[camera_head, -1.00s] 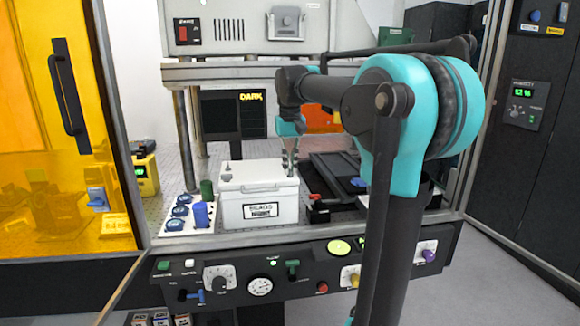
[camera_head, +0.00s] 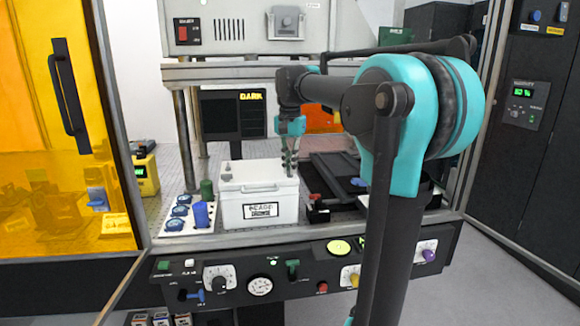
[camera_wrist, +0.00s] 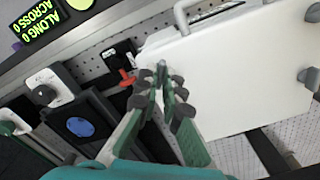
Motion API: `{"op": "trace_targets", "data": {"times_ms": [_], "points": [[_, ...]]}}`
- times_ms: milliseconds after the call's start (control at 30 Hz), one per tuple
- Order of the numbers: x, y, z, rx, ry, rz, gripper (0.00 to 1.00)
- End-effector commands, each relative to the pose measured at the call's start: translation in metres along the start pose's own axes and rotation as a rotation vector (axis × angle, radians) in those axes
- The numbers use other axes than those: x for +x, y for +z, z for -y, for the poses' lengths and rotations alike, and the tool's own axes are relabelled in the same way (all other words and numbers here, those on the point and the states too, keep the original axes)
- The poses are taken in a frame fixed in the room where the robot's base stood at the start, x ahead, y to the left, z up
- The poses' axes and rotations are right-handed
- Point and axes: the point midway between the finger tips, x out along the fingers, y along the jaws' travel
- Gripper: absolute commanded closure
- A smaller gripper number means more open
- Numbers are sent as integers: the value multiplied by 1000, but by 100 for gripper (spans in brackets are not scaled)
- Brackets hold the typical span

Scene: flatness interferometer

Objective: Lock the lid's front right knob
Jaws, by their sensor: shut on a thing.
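The white box (camera_head: 258,212) stands on the perforated table, and its white lid (camera_head: 252,171) is on it. The lid also fills the right of the wrist view (camera_wrist: 245,70). My gripper (camera_head: 289,172) points down at the lid's front right corner. In the wrist view, my fingertips (camera_wrist: 163,75) are closed together at that corner, around the front right knob. The fingers hide the knob, so I cannot tell how it is turned. Grey knobs (camera_wrist: 308,76) show at other places on the lid.
A black tray (camera_head: 335,172) and a red-topped part (camera_head: 316,200) lie right of the box. A blue cylinder (camera_head: 201,214) and blue round pieces (camera_head: 178,211) stand to its left. The control panel (camera_head: 300,265) runs below the front edge. A shelf (camera_head: 225,73) hangs above.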

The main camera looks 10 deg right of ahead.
Motion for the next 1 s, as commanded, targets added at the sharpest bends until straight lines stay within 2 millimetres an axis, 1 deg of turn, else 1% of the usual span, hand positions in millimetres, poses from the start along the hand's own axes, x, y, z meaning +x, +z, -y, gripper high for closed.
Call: {"op": "trace_targets", "data": {"times_ms": [600,800,1000], "points": [[0,0,0,578,-1,-1,100],[0,0,0,731,-1,-1,100],[0,0,0,840,-1,-1,100]]}}
